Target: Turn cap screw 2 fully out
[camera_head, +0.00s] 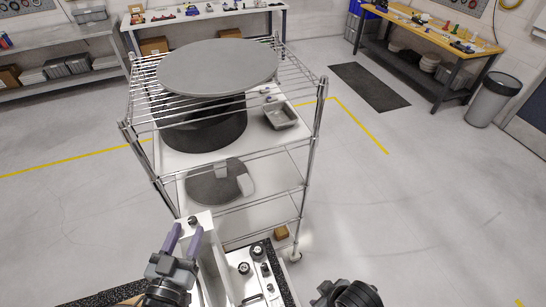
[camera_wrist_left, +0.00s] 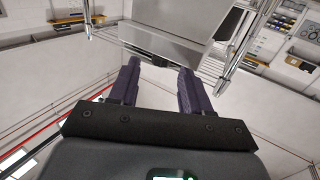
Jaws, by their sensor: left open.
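My left gripper (camera_head: 183,228) is open, with its two purple fingers apart and nothing visible between them. It is at the left end of the pale metal fixture (camera_head: 214,262) at the bottom of the head view. A dark cap screw (camera_head: 193,221) stands on the fixture's top, close to the right finger. Several more dark screw heads, one of them a larger one (camera_head: 244,268), are on the right part. I cannot tell which is cap screw 2. In the left wrist view the fingers (camera_wrist_left: 155,82) point towards a grey block (camera_wrist_left: 165,25); no screw is clear there.
A wire-shelf cart (camera_head: 315,120) with a large grey disc (camera_head: 217,67) on top stands just beyond the fixture. A dark part of my right arm shows at the bottom edge, right of the fixture.

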